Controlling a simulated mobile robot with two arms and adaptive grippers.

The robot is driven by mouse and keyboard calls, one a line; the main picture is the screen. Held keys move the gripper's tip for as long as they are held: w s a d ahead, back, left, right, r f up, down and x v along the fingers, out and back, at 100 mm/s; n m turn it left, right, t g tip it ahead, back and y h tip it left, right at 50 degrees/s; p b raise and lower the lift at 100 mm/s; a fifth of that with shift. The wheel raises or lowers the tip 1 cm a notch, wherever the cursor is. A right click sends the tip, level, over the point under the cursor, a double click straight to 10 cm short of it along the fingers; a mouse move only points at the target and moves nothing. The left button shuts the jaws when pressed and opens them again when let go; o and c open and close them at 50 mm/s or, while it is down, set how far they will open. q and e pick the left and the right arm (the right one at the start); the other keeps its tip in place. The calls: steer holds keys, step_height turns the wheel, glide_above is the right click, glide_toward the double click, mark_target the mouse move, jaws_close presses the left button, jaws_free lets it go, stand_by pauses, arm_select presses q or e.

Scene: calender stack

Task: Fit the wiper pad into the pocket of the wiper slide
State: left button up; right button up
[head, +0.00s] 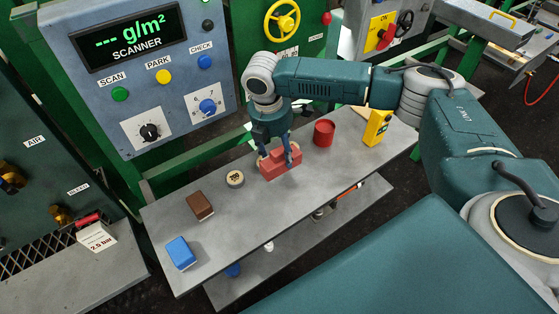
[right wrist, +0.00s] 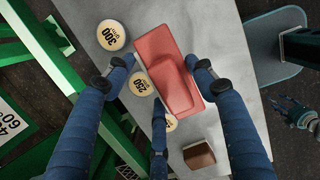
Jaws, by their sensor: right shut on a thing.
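My right gripper (head: 279,157) points down over the grey bench with its fingers shut on a red stepped block (head: 284,172). In the right wrist view the block (right wrist: 165,72) is long, with a raised part, and lies between my fingers (right wrist: 165,75). I cannot tell whether it is clear of the bench top. A brown block with a pale base (head: 200,206) and a blue block with a pale base (head: 181,252) lie at the left of the bench. None is labelled as wiper pad or wiper slide, and no pocket can be made out.
A round labelled disc (head: 235,179) lies left of the red block. A red cylinder (head: 324,132) and a yellow device (head: 377,127) stand to its right. The scanner panel (head: 130,80) rises behind the grey bench (head: 240,226). The bench's front middle is clear.

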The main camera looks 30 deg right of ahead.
mark_target(279, 164)
steer(key=shift+f+p, duration=0.35)
steer(key=shift+f, duration=2.5)
steer(key=shift+f, duration=0.1)
steer(key=o, duration=1.3)
steer(key=shift+o, duration=0.2)
